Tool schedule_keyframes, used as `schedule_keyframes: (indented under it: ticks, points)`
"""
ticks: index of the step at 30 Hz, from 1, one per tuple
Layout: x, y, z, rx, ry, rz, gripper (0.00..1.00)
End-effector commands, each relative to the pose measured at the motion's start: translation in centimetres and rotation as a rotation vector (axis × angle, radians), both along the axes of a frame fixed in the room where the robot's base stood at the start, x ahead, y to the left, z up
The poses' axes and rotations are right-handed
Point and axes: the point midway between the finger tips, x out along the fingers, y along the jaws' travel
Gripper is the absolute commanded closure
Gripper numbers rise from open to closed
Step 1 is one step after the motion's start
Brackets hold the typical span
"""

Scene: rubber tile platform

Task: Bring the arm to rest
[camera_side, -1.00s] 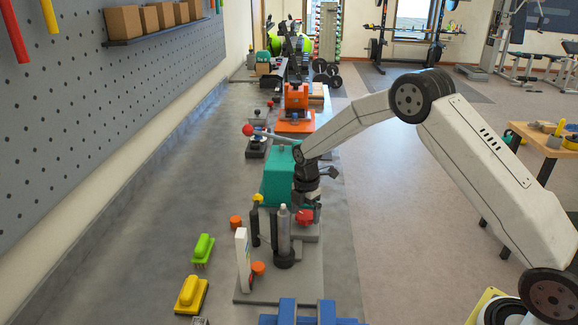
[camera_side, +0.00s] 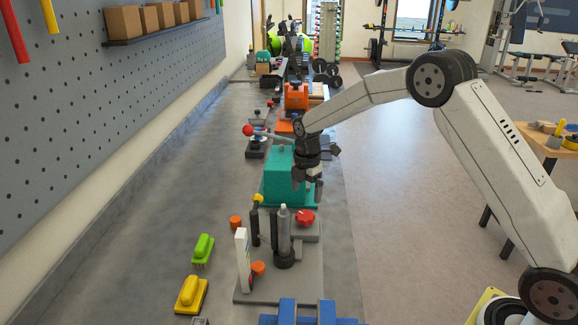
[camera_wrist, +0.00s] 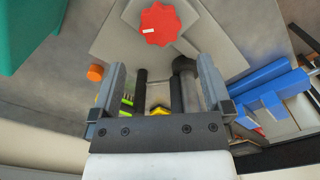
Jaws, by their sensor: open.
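My gripper (camera_side: 307,186) hangs from my arm above the bench, just in front of the teal block-shaped machine (camera_side: 282,172). Its jaws are open with nothing between them. In the wrist view the two fingers of my gripper (camera_wrist: 160,88) stand wide apart over the grey fixture plate. A red knob (camera_side: 305,217) on the grey fixture (camera_side: 310,262) lies below the gripper and apart from it. The knob also shows at the top of the wrist view (camera_wrist: 160,24).
Grey and black upright posts (camera_side: 284,235) and a white upright piece (camera_side: 243,258) stand on the fixture. Orange caps (camera_side: 258,268), a green brush (camera_side: 203,250) and a yellow brush (camera_side: 190,294) lie nearby. Blue blocks (camera_side: 312,314) sit at the front.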

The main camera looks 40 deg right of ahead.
Motion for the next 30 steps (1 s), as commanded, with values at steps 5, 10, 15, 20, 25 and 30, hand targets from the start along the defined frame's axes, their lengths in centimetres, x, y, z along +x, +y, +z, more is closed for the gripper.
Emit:
schedule_keyframes:
  ticks: [5,10,15,20,25,30]
  points:
    - [-0.4,0.2,0.2,-0.001,-0.004,-0.031,0.00]
    - [-1.8,0.7,0.8,0.000,-0.021,-0.143,0.00]
    - [-4.3,1.4,1.6,0.005,-0.048,-0.338,0.00]
    - [-7.3,2.2,2.3,0.018,-0.080,-0.555,0.00]
    - [-10.9,3.0,2.8,0.039,-0.109,-0.785,0.00]
    - [-14.6,3.7,3.1,0.070,-0.137,-1.016,0.00]
